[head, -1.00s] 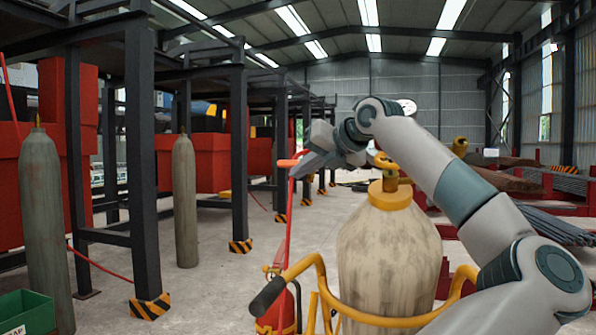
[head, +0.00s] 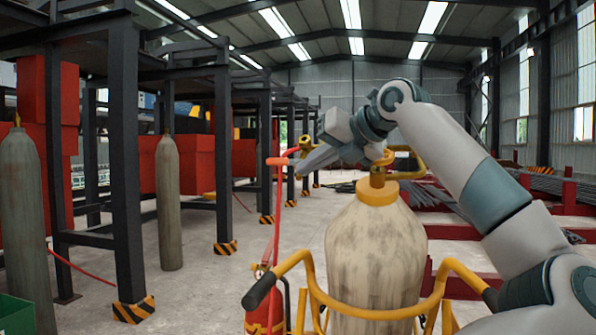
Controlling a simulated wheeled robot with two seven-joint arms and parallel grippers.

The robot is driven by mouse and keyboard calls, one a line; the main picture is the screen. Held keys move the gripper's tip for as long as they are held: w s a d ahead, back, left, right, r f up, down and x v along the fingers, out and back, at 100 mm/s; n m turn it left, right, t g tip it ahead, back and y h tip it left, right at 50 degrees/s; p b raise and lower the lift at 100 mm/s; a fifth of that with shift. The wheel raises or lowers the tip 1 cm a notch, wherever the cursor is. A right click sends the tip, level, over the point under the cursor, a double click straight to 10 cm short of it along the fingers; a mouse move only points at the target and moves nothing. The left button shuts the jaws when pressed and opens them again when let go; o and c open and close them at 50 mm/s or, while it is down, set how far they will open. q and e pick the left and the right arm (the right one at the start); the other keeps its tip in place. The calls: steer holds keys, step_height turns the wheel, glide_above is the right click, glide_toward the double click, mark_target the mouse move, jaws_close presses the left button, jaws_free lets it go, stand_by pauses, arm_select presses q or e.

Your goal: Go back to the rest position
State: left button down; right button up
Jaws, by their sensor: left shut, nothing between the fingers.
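A large worn gas cylinder (head: 375,255) with a yellow collar stands below and right of the gripper.
A yellow trolley frame (head: 308,262) with a dark grip surrounds the cylinder, with a red extinguisher (head: 264,318) beside it. Grey cylinders (head: 168,205) and black steel posts (head: 125,160) stand at left. Rebar racks (head: 560,192) lie at right. The floor between is clear.

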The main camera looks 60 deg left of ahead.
arm_select(q)
steer(key=shift+w+d+r, duration=0.15)
steer(key=shift+d+r, duration=0.05)
steer(key=shift+d, duration=0.25)
stand_by(0.6)
